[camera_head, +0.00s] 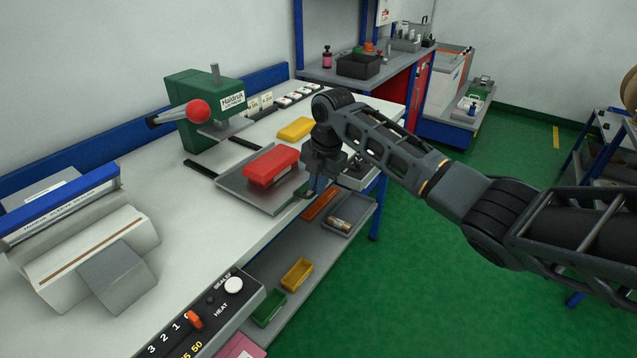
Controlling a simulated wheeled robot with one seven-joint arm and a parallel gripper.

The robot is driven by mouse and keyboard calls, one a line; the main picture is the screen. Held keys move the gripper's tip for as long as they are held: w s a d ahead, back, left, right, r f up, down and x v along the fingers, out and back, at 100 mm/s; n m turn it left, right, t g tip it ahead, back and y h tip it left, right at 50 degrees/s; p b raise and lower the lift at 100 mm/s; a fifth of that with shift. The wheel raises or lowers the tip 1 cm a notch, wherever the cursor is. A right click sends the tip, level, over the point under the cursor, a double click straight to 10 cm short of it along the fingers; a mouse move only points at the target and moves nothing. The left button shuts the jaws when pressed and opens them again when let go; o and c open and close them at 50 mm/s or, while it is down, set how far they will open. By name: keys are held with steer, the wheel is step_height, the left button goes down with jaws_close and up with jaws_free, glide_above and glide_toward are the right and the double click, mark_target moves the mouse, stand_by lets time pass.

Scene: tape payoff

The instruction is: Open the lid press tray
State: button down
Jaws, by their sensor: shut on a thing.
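The lid press (205,95) is a green machine with a red ball on its lever, standing at the back of the bench. Its grey metal tray (232,184) lies out in front of it, towards the bench's front edge, with two dark rails (200,169) between tray and press. A red block-like container (272,166) sits on the tray. My gripper (311,192) points down at the tray's front right edge and is shut on what looks like its handle. The fingers mostly hide the grasped part.
A yellow container (295,129) lies on the bench behind the tray. A heat sealer (80,240) stands at left, with a control panel (200,318) at the front edge. Yellow (297,274) and green bins (269,308) sit on the lower shelf.

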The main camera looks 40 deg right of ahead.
steer(key=c, duration=1.2)
jaws_free()
step_height(320, 180, up, 8)
steer(key=s, duration=0.1)
steer(key=shift+s+d+f+b, duration=0.15)
steer(key=shift+d+b, duration=0.05)
steer(key=shift+b, duration=0.25)
